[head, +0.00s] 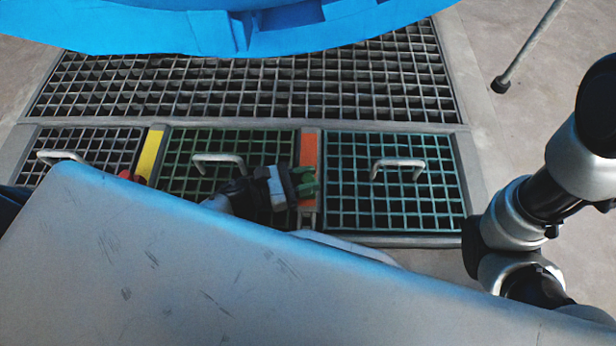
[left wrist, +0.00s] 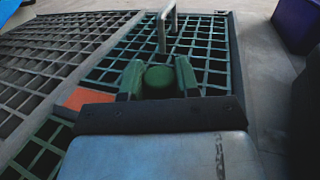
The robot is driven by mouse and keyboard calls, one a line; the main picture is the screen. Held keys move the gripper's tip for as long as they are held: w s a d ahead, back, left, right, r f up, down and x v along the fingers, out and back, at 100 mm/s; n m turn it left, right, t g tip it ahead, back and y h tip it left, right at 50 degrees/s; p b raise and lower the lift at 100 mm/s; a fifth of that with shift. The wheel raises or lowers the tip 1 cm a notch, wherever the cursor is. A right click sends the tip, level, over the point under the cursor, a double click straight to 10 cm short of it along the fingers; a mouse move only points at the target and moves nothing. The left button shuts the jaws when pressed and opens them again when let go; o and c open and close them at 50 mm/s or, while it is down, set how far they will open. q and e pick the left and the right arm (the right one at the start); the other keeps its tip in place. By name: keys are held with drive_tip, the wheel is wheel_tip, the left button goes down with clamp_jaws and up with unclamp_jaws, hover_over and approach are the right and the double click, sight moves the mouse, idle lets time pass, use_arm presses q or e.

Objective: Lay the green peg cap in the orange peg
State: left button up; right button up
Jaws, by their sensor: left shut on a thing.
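My left gripper (head: 306,182) has green fingers and sits over the lower part of the orange strip (head: 309,150) in the head view. In the left wrist view the gripper (left wrist: 159,77) is shut on the round green peg cap (left wrist: 160,78), which lies between its two fingers. The orange strip (left wrist: 88,98) shows to the left of and below the fingers there. I cannot make out a separate orange peg; the gripper covers part of the strip. The cap's height above the strip cannot be told. My right gripper is not in view.
A green grate (head: 180,170) with a handle (head: 218,158) lies left of the strip, and a teal grate (head: 345,205) with a handle (head: 398,164) lies right. A yellow strip (head: 150,155) is further left. A large blue body (head: 180,35) hangs at the top.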

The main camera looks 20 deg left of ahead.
use_arm(q)
drive_tip(key=shift+f+b, duration=0.55)
drive_tip(key=shift+f, duration=0.05)
drive_tip(key=o, duration=1)
drive_tip(key=p+v, duration=0.4)
drive_tip(key=v, duration=0.6)
drive_tip(key=shift+s, duration=0.1)
drive_tip(key=shift+s+a, duration=0.2)
drive_tip(key=shift+a, duration=0.1)
